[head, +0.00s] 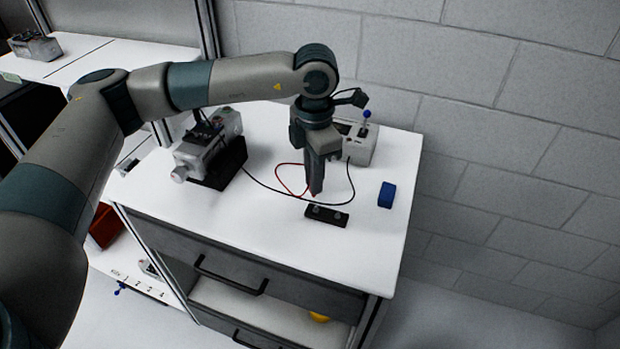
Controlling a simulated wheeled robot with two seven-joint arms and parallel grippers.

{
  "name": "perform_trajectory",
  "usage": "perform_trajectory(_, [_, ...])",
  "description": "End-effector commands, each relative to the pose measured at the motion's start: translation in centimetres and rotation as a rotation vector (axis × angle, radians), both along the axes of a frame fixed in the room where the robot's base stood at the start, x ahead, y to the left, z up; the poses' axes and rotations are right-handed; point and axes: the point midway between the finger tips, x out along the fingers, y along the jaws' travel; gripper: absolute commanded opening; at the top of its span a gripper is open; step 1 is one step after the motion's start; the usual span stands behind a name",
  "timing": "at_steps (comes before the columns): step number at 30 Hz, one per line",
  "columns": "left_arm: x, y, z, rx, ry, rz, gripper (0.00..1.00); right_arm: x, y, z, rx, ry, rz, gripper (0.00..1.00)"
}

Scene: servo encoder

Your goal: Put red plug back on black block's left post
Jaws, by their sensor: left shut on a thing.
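My left gripper (315,190) comes down over the white tabletop and points downward. It is shut on the red plug (314,194), of which only a small red tip shows below the fingers. The black block (327,222) lies flat on the tabletop just below the gripper in the picture. Two light posts show on its top, the left post (315,210) and the right post (338,215). The plug appears just above the left post, with a small gap between them in the picture. My right gripper is out of view.
A red wire (278,178) and a black wire (268,188) loop across the tabletop (270,235). A grey device (197,152) on a black base stands left. A grey box (360,148) with a blue-knobbed lever stands behind the gripper. A blue block (386,195) lies right.

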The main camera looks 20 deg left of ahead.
Motion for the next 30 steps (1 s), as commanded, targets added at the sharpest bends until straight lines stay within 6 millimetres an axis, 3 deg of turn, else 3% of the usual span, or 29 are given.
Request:
perform_trajectory(1, [0.0, 0.0, -0.5, 0.0, 0.0, 0.0, 0.0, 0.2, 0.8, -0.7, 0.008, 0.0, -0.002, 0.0])
perform_trajectory(17, [0.0, 0.0, -0.1, 0.001, 0.001, -0.001, 0.0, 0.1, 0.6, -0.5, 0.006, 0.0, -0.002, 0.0])
perform_trajectory(25, [0.0, 0.0, 2.6, 0.0, 0.0, 0.0, 0.0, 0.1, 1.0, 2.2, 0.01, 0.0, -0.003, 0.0])
perform_trajectory(30, [0.0, -0.2, 2.9, -0.003, 0.001, -0.176, 0.0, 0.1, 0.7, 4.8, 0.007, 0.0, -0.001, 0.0])
